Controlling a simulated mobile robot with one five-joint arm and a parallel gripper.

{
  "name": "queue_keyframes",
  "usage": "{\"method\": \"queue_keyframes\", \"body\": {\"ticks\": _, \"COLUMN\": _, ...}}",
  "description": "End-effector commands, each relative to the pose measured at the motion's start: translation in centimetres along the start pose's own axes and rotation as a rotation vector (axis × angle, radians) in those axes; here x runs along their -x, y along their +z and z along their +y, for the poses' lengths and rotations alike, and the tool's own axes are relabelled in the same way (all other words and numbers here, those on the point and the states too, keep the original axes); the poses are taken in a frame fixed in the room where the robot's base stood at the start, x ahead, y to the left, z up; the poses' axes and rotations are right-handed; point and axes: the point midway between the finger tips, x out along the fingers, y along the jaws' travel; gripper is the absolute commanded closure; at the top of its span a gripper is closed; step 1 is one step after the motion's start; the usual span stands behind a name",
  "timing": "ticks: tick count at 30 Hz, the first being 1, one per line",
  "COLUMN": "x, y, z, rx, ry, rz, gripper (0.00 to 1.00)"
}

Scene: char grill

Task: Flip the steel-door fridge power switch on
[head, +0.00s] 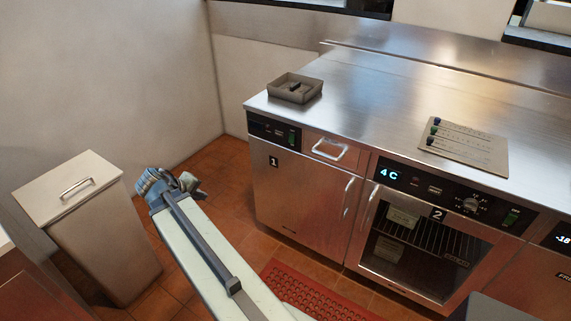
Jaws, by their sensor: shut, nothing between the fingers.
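The steel-door fridge (300,197), marked 1, stands under the left end of the steel counter. Its dark control panel (272,131) runs along the top left of its front, and the display there shows no lit digits. A small green power switch (292,138) sits at the right end of that panel; its position is too small to tell. My gripper (190,182) is shut and empty, in front of and left of the fridge in the picture, apart from it.
A glass-door fridge (420,251), marked 2, stands to the right with a lit 4 C display. A grey tray (292,96) and a board with colored knobs (465,146) lie on the counter. A lidded bin (103,248) stands left. A red mat (310,294) covers the floor in front.

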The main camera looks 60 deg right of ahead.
Motion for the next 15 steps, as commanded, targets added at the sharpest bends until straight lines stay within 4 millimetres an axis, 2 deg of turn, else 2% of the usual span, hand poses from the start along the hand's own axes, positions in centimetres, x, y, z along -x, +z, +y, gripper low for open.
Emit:
{"method": "queue_keyframes", "body": {"ticks": 1, "x": -6.4, "y": 1.5, "z": 3.0, "rx": -0.004, "ry": 0.145, "rz": 0.005, "gripper": 1.0}}
{"method": "queue_keyframes", "body": {"ticks": 3, "x": -10.1, "y": 2.8, "z": 9.0, "rx": 0.027, "ry": 0.337, "rz": 0.011, "gripper": 1.0}}
{"method": "queue_keyframes", "body": {"ticks": 4, "x": -11.2, "y": 3.4, "z": 11.2, "rx": 0.045, "ry": 0.41, "rz": 0.009, "gripper": 1.0}}
{"method": "queue_keyframes", "body": {"ticks": 6, "x": -13.0, "y": 4.7, "z": 15.5, "rx": 0.094, "ry": 0.552, "rz": -0.001, "gripper": 1.0}}
{"method": "queue_keyframes", "body": {"ticks": 9, "x": -14.1, "y": 6.0, "z": 19.6, "rx": 0.159, "ry": 0.689, "rz": -0.018, "gripper": 1.0}}
{"method": "queue_keyframes", "body": {"ticks": 12, "x": -14.2, "y": 6.5, "z": 21.7, "rx": 0.199, "ry": 0.756, "rz": -0.028, "gripper": 1.0}}
{"method": "queue_keyframes", "body": {"ticks": 15, "x": -13.9, "y": 6.5, "z": 22.4, "rx": 0.212, "ry": 0.775, "rz": -0.03, "gripper": 1.0}}
